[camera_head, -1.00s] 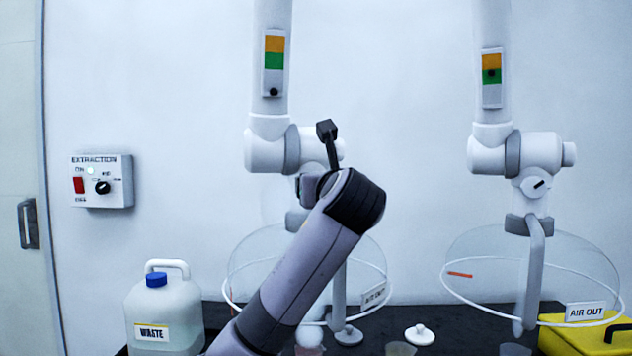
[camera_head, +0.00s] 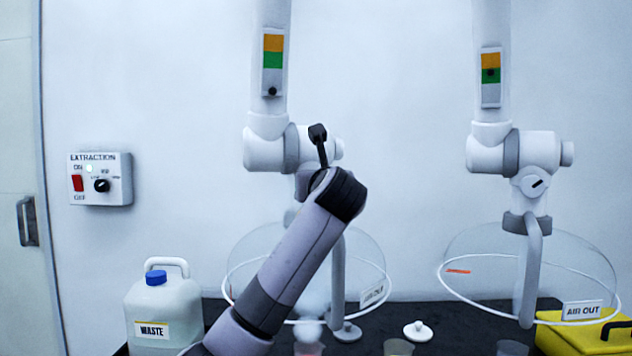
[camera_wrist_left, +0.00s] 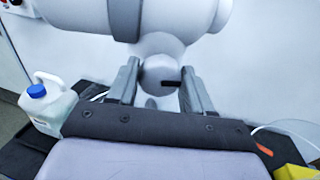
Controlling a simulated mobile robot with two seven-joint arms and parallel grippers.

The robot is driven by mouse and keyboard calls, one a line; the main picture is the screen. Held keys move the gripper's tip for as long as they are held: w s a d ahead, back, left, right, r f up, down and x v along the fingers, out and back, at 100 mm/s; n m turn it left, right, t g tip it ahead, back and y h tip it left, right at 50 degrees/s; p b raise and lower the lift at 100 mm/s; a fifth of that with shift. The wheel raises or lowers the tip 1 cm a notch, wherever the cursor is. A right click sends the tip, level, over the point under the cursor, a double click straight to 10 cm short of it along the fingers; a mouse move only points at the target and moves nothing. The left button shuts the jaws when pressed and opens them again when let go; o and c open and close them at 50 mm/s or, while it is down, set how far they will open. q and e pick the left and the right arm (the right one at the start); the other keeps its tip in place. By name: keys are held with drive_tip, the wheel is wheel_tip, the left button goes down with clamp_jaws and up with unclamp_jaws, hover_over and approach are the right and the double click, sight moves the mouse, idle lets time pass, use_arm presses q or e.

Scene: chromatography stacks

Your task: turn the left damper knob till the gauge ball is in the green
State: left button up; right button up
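The left damper knob (camera_wrist_left: 160,76) is a pale round knob with a dark mark, on the white duct joint (camera_wrist_left: 165,20) in the left wrist view. My left gripper (camera_wrist_left: 161,88) is open, with one finger on each side of the knob; I cannot tell whether the fingers touch it. In the head view my left arm hides this knob and the fingers. The left gauge (camera_head: 273,61) has an orange band over a green band. Its dark ball (camera_head: 272,91) sits at the bottom, below the green. My right gripper is not in view.
The right gauge (camera_head: 491,92) has its ball in the green, above the right knob (camera_head: 536,183). Clear hoods (camera_head: 375,247) hang over the dark bench. A waste jug (camera_head: 163,310), a yellow case (camera_head: 575,343) and a wall extraction box (camera_head: 122,166) are around.

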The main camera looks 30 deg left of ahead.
use_arm(q)
drive_tip(key=shift+n+p, duration=0.55)
drive_tip(key=shift+n, duration=0.25)
drive_tip(key=shift+s+n+p, duration=0.1)
drive_tip(key=shift+n+p, duration=0.4)
drive_tip(key=shift+n, duration=1.1)
drive_tip(key=o, duration=1)
drive_tip(key=b+v, duration=0.1)
drive_tip(key=v, duration=0.6)
drive_tip(key=shift+f, duration=0.2)
drive_tip(key=shift+d, duration=0.1)
